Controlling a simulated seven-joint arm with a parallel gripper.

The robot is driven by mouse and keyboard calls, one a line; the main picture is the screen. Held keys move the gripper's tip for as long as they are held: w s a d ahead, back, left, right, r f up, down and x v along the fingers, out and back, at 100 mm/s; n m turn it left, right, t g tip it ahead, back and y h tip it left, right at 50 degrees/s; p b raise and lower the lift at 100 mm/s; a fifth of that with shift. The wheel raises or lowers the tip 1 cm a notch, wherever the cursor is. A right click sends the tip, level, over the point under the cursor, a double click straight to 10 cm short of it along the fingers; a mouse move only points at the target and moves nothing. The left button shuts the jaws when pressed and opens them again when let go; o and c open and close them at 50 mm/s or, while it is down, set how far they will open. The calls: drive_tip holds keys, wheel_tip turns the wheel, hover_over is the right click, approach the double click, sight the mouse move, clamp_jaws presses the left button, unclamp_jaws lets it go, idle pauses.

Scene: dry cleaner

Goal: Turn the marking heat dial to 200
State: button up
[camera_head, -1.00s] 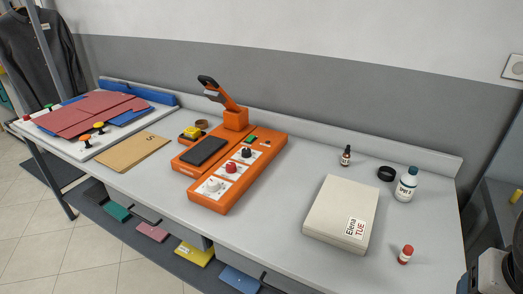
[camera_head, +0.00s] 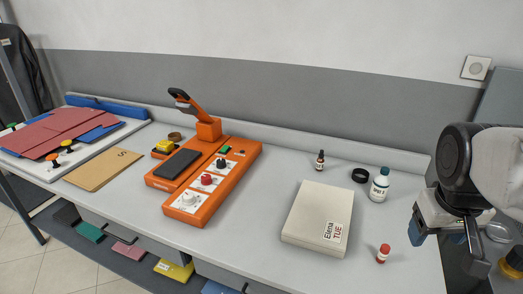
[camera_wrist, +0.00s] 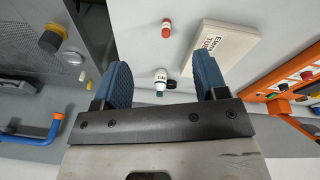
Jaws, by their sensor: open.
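The orange heat press (camera_head: 212,205) stands on the grey table, left of the middle in the head view. Its sloping front panel carries a white dial (camera_head: 188,198), a red dial (camera_head: 207,179) and a black dial (camera_head: 221,163). Their labels and settings are too small to read. Part of the orange press also shows at the right edge of the wrist view (camera_wrist: 258,97). My gripper (camera_wrist: 162,80) is open and empty, with blue fingers apart. In the head view it hangs at the far right, well away from the press.
A cream box (camera_head: 303,214) labelled Elena TUE lies right of the press. A tan envelope (camera_head: 103,169) and red sheets (camera_head: 70,130) lie left.

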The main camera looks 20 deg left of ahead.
drive_tip(key=w+a+r+n, duration=0.1)
drive_tip(key=w+a+n, duration=0.6)
drive_tip(key=w+a, duration=0.65)
drive_tip(key=n+t+h, duration=0.1)
drive_tip(key=n+h, duration=0.2)
drive_tip(key=n, duration=1.3)
approach(206, 176)
drive_tip(key=shift+d+f, duration=0.3)
drive_tip(key=shift+f, duration=0.45)
drive_tip(key=shift+w, duration=0.1)
drive_tip(key=shift+x, duration=3.9)
drive_tip(key=c, duration=0.9)
